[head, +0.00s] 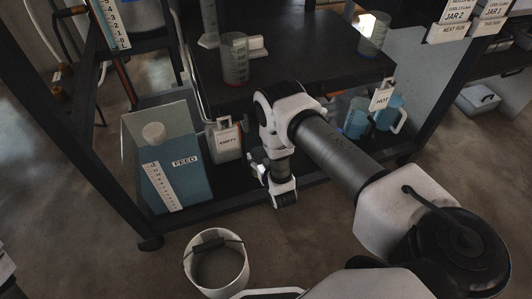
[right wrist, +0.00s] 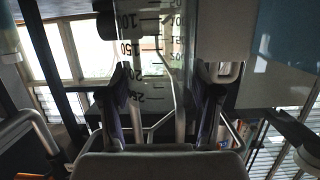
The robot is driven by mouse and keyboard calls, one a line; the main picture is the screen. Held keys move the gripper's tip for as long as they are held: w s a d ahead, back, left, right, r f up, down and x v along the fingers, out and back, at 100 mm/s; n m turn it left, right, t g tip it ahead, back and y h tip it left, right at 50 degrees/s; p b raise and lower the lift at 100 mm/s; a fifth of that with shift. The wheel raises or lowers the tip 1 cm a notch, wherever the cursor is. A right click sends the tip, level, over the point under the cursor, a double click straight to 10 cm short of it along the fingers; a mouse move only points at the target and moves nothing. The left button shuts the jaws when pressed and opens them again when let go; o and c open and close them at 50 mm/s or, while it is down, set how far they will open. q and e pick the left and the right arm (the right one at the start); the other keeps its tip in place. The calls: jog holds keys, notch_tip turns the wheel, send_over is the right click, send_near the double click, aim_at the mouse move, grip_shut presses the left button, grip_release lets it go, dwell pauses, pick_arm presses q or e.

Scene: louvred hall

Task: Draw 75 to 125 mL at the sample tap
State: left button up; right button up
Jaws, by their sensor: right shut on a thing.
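My right gripper (right wrist: 163,100) is shut on a clear graduated vessel (right wrist: 150,62), which stands between the two fingers in the right wrist view. Its black scale shows marks such as 100 and 150, inverted in this view. I cannot make out any liquid level in it. In the head view my right gripper (head: 258,166) is at the front of the rack, right of the EMPTY tag, and the arm hides most of it. The held vessel cannot be made out there. I cannot pick out the sample tap for certain. My left gripper is out of view.
A blue FEED tank (head: 168,188) stands left on the lower shelf, beside a container with an EMPTY tag (head: 228,139). A beaker (head: 234,60) stands on the dark upper shelf (head: 295,60). A HOT tag (head: 381,97) hangs near a blue jug (head: 390,113). A bucket (head: 217,266) stands on the floor.

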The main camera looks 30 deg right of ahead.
jog(key=shift+w+d+f+b, duration=0.65)
jog(key=shift+w+d+f, duration=0.1)
jog(key=shift+d, duration=0.15)
jog(key=shift+w+d+f+b, duration=0.65)
jog(key=shift+d+f, duration=0.1)
jog(key=shift+d, duration=0.15)
jog(key=shift+w+d+f+b, duration=0.65)
jog(key=shift+w+d+f, duration=0.1)
jog(key=shift+d, duration=0.15)
jog(key=o, duration=1.1)
